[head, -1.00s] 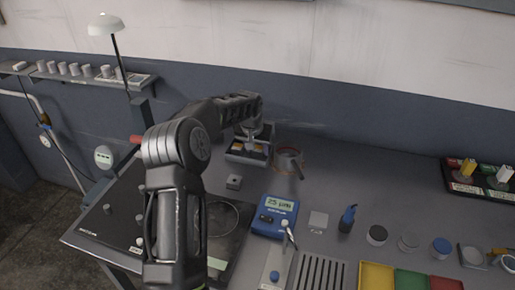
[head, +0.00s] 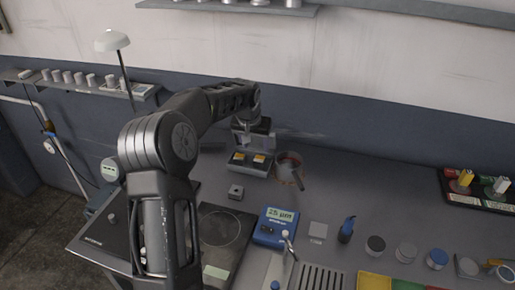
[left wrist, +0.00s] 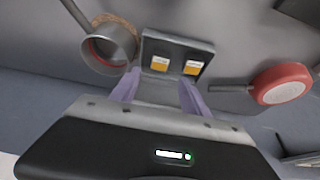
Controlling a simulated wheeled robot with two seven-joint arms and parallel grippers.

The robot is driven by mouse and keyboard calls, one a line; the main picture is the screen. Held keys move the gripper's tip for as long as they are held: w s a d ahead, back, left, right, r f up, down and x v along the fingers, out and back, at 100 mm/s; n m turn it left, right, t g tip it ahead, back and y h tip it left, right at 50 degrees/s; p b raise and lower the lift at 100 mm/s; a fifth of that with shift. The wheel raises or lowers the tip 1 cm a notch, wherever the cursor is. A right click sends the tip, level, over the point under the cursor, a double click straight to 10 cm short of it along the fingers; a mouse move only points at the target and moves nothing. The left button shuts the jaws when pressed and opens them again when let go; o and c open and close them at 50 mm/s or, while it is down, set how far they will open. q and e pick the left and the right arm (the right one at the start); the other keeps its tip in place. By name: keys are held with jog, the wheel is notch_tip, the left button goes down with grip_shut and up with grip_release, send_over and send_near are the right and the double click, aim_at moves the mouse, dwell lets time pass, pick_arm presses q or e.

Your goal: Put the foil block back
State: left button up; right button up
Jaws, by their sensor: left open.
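A dark block (head: 249,163) with two orange-and-white squares on top stands on the bench near the back wall; I take it for the foil block. It also shows in the left wrist view (left wrist: 177,46), just beyond the fingertips. My left gripper (head: 253,138) is over the block's far side in the head view, and partly hides behind its own wrist. In the left wrist view the left gripper (left wrist: 157,86) has its two pale purple fingers spread, with nothing held between them. The block looks apart from the fingers. My right gripper is not in view.
A metal cup with a reddish rim (head: 289,169) stands close to the block's right. A small grey block (head: 236,192) and a blue meter (head: 275,226) lie nearer. A red round object (left wrist: 282,84) shows in the left wrist view.

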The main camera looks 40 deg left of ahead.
pick_arm(q)
jog(key=shift+v, duration=1.2)
dwell(0.5)
